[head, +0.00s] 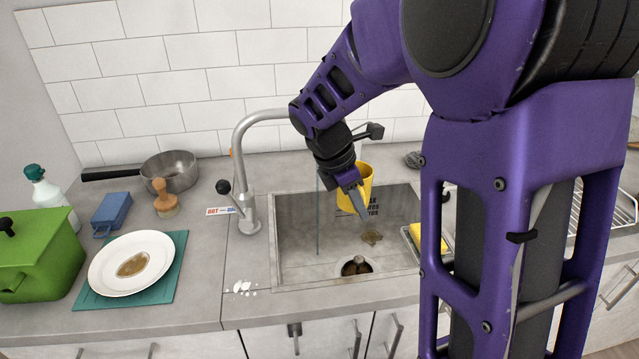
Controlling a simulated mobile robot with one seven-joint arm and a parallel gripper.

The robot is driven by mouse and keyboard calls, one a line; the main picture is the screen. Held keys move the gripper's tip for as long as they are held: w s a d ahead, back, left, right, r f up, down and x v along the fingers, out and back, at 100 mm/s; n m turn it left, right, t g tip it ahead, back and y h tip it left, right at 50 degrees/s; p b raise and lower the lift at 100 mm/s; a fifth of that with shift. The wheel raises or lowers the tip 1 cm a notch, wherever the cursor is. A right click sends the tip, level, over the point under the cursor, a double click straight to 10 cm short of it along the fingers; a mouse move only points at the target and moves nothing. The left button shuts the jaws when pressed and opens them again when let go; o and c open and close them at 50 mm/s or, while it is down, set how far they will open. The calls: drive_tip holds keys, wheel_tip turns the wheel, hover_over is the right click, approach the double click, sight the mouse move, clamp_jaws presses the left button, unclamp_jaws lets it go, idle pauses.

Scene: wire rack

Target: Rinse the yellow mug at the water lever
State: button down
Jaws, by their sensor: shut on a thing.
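The yellow mug (364,186) is in the air over the back of the sink basin (290,262). My gripper (357,200) is shut on the mug from the front left, and its fingers hide part of it. The tap (243,165) stands at the sink's left rim, with its spout curving over toward my wrist. Its lever with a dark knob (224,187) is on the left side of the tap. A thin bluish vertical stream of water (318,215) falls into the basin to the left of the mug, apart from it.
A plate (117,268) with a brown stain lies on a teal mat left of the sink. A yellow sponge (416,236) sits at the sink's right rim. A wire rack (612,215) is at far right.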

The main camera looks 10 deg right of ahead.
idle(0.4)
drive_tip(key=s+d+r, duration=0.2)
drive_tip(key=d+r, duration=0.2)
drive_tip(key=shift+s+d, duration=0.2)
idle(0.3)
drive_tip(key=shift+s, duration=0.15)
idle(0.5)
